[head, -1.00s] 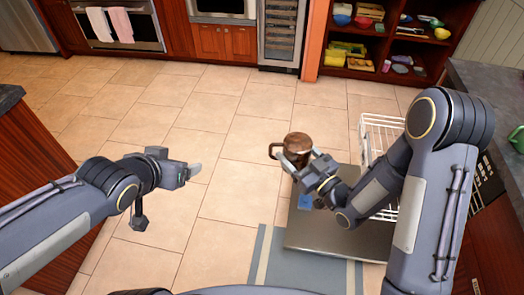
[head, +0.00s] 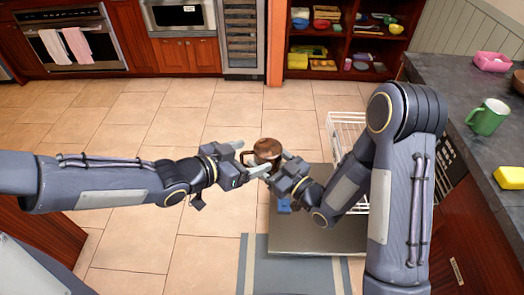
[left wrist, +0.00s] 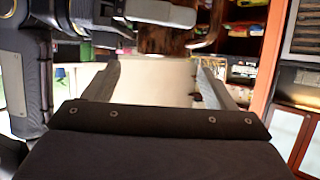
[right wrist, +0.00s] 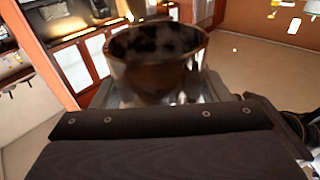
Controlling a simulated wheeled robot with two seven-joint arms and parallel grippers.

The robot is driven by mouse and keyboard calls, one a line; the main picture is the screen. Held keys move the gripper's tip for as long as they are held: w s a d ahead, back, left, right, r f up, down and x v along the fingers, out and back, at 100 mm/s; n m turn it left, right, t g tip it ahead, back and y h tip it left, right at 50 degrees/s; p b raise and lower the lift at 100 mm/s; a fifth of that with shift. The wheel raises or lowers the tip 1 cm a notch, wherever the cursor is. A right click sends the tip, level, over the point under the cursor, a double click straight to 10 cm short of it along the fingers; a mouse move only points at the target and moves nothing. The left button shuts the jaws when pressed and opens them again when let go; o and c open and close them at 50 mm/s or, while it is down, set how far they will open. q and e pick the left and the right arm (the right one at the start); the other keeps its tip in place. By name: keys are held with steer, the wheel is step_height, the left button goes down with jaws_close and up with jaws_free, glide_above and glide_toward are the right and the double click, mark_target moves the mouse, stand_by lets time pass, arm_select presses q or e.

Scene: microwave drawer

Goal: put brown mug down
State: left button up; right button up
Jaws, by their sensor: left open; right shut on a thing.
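The brown mug (head: 267,149) is held in the air in front of me, above the floor beside the open dishwasher door. My right gripper (head: 281,164) is shut on it; the mug fills the right wrist view (right wrist: 158,62), its dark opening facing up. The mug's handle points left in the head view. My left gripper (head: 252,158) is open close to the handle side. In the left wrist view the mug (left wrist: 165,40) and its handle lie at the top, just past the fingers (left wrist: 160,82). I cannot tell whether the left fingers touch it.
The open dishwasher door (head: 310,238) and white wire rack (head: 346,125) lie below and beyond my right arm. The tiled floor ahead is clear.

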mark_target(266, 151)
arm_select(q)
steer(key=x, duration=0.6)
steer(key=c, duration=0.9)
arm_select(e)
steer(key=o, duration=0.9)
steer(key=shift+o, duration=0.4)
arm_select(q)
steer(key=shift+c, duration=0.3)
